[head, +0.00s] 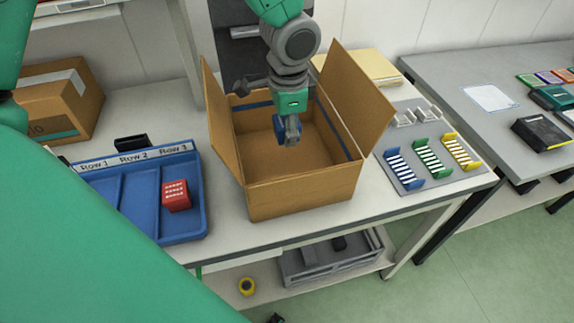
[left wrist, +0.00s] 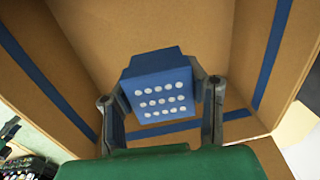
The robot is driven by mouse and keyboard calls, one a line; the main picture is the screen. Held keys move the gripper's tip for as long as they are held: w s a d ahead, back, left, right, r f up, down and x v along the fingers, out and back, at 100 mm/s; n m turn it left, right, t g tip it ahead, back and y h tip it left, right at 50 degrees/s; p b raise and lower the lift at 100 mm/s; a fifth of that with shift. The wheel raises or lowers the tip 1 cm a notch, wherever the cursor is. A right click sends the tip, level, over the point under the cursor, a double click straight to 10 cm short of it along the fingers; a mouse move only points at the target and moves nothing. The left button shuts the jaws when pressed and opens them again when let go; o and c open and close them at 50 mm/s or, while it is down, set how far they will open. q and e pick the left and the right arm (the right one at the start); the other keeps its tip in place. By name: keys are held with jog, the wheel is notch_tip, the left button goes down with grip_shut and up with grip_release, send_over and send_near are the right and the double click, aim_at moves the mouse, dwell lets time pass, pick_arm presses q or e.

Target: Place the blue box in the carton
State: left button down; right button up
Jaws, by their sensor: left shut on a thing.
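The open cardboard carton (head: 300,194) stands on the table in the middle of the head view, its side flaps raised. My left gripper (head: 288,133) reaches down over the carton's opening. It is shut on the blue box (left wrist: 160,88), which has rows of white dots on one face. In the left wrist view the box sits between the two fingers, with the carton's inner walls and blue stripes around it. In the head view the blue box (head: 280,130) is small and partly hidden by the gripper. How far it is above the carton floor is hard to tell.
Left of the carton, a blue tray (head: 140,197) with row labels holds a red box (head: 176,196). Right of the carton is a rack panel (head: 428,162) with coloured holders. A second table (head: 480,70) is at the right.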

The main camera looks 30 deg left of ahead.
pick_arm(q)
send_over(287, 163)
notch_tip(287, 163, down, 5)
jog(key=shift+d+f, duration=0.1)
jog(key=shift+d, duration=0.05)
notch_tip(287, 163, down, 3)
jog(key=shift+s+r+b, duration=0.1)
jog(key=shift+s+b, duration=0.05)
jog(key=shift+b, duration=0.2)
jog(key=shift+f, duration=0.4)
jog(key=c, duration=0.9)
grip_release()
jog(key=shift+r, duration=0.1)
jog(key=r, duration=0.4)
jog(key=r+p, duration=0.1)
jog(key=r, duration=0.6)
jog(key=shift+s+d+r, duration=0.2)
jog(key=shift+d+r, duration=0.15)
jog(key=shift+r, duration=0.05)
